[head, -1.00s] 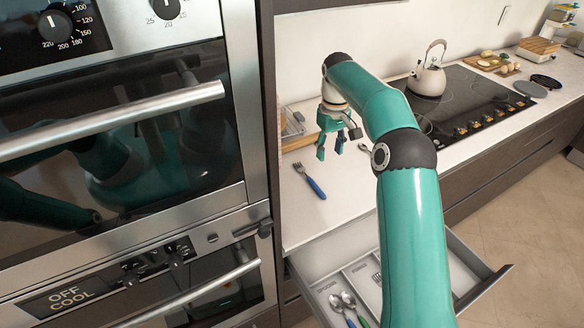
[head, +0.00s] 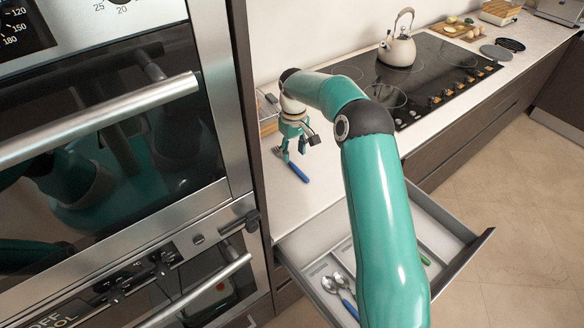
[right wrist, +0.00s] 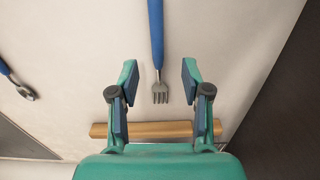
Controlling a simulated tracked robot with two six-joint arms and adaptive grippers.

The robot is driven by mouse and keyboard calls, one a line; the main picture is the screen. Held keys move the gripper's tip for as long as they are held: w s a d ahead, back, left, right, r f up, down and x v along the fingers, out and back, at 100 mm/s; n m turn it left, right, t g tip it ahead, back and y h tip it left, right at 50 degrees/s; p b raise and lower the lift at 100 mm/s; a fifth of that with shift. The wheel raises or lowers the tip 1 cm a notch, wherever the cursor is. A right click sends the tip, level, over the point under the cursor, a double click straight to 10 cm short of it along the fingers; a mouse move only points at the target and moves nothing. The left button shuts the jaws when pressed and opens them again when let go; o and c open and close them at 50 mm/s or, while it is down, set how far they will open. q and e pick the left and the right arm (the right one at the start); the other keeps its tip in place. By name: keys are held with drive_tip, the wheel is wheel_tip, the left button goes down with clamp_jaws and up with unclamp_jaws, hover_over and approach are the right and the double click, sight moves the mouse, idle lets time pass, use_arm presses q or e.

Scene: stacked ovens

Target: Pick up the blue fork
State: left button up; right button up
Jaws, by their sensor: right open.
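The blue fork (head: 299,173) lies flat on the white countertop beside the oven stack, its blue handle toward the drawer. My right gripper (head: 292,157) is low over its metal end, open and empty. In the right wrist view, the fork (right wrist: 157,38) points its tines into the space between the two fingers of my open right gripper (right wrist: 160,75). A gap shows on each side of the tines. I cannot tell whether the fingertips touch the counter. My left gripper is not in view.
Another blue-handled utensil (right wrist: 20,88) lies to the left in the wrist view. A wooden edge (right wrist: 155,130) lies beyond the tines. Below, an open drawer (head: 462,262) holds spoons (head: 341,281). A kettle (head: 397,50) stands on the black hob (head: 440,75). The oven stack (head: 215,105) is close at left.

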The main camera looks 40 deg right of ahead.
sight(295, 167)
wheel_tip(295, 167, down, 6)
drive_tip(key=b, duration=0.4)
drive_tip(key=shift+s+d+r, duration=0.1)
drive_tip(key=shift+s+d, duration=0.05)
drive_tip(key=shift+r, duration=0.1)
drive_tip(key=shift+c, duration=0.2)
clamp_jaws()
